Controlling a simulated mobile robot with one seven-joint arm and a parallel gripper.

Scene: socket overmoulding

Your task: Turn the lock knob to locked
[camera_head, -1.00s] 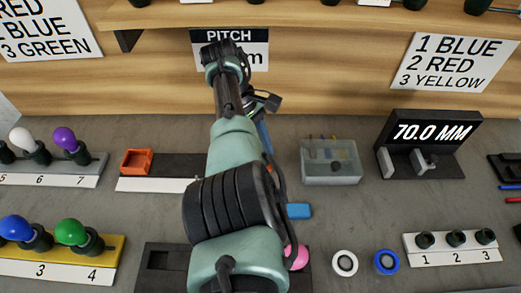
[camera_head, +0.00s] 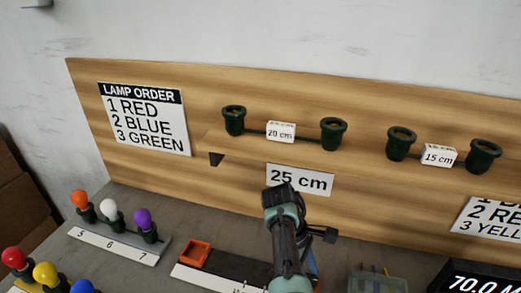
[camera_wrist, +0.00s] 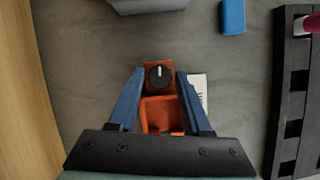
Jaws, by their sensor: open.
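In the wrist view, the black lock knob (camera_wrist: 159,77) has a white line that runs roughly up and down the picture. It sits on an orange block, with an orange open-topped part (camera_wrist: 161,113) just below it. My gripper (camera_wrist: 160,73) is open, its two blue fingers on the left and right of the knob. I see gaps beside the knob; the height above it is hard to tell. A white label (camera_wrist: 198,88), partly covered, lies right of the orange block.
A grey container (camera_wrist: 148,5) and a blue block (camera_wrist: 231,16) lie beyond the knob in the wrist view. A dark slotted rack (camera_wrist: 293,100) is at right. A wooden wall (camera_wrist: 25,90) is at left. Lamps (camera_head: 110,214) stand at left in the head view.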

